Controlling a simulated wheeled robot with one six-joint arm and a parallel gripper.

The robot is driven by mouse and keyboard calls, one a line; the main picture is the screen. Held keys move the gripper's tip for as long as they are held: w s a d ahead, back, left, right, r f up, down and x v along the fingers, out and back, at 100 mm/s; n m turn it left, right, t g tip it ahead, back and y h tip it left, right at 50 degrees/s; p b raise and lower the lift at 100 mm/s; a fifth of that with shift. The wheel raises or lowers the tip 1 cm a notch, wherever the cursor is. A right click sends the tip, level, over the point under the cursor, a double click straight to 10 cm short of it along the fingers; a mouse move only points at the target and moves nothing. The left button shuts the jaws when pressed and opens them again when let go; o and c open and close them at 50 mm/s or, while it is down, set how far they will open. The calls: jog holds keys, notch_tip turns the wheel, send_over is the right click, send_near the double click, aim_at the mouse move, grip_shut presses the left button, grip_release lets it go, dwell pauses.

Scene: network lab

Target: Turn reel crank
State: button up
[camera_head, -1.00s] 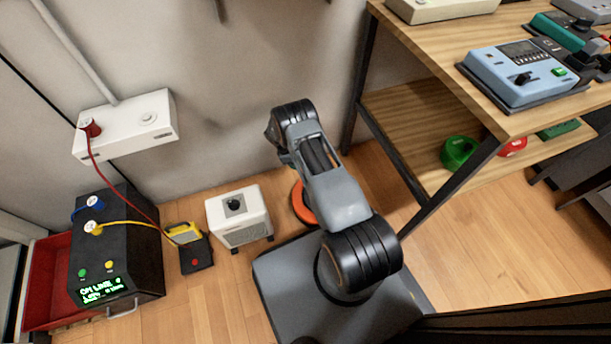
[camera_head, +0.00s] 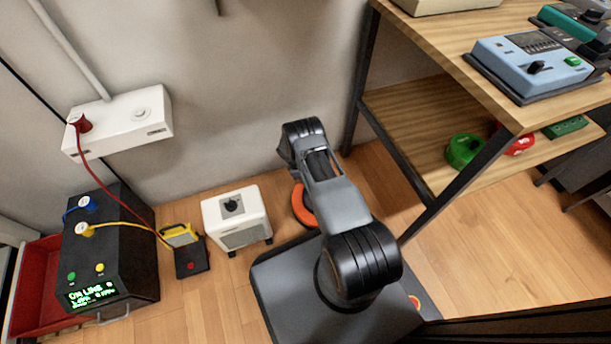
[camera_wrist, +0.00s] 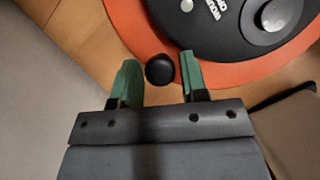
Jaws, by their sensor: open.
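The reel has an orange rim (camera_wrist: 240,77) and a black face (camera_wrist: 222,28) with a round grey hub (camera_wrist: 277,13), in the wrist view's upper right. A round black crank knob (camera_wrist: 160,69) shows at the rim's lower left. My gripper (camera_wrist: 159,70) is open, its green fingertips on either side of the knob, with a visible gap to each. I cannot tell how deep the knob sits between them. In the head view part of the orange reel (camera_head: 301,206) shows on the floor behind my arm, which hides the rest and my gripper.
A white box with a black knob (camera_head: 237,219) stands left of the reel. A yellow device (camera_head: 181,236) and a black power unit (camera_head: 110,250) with cables stand farther left. A wooden shelf unit (camera_head: 425,115) rises on the right. The wall is close behind.

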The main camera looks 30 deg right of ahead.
jog(key=shift+c, duration=0.3)
grip_shut()
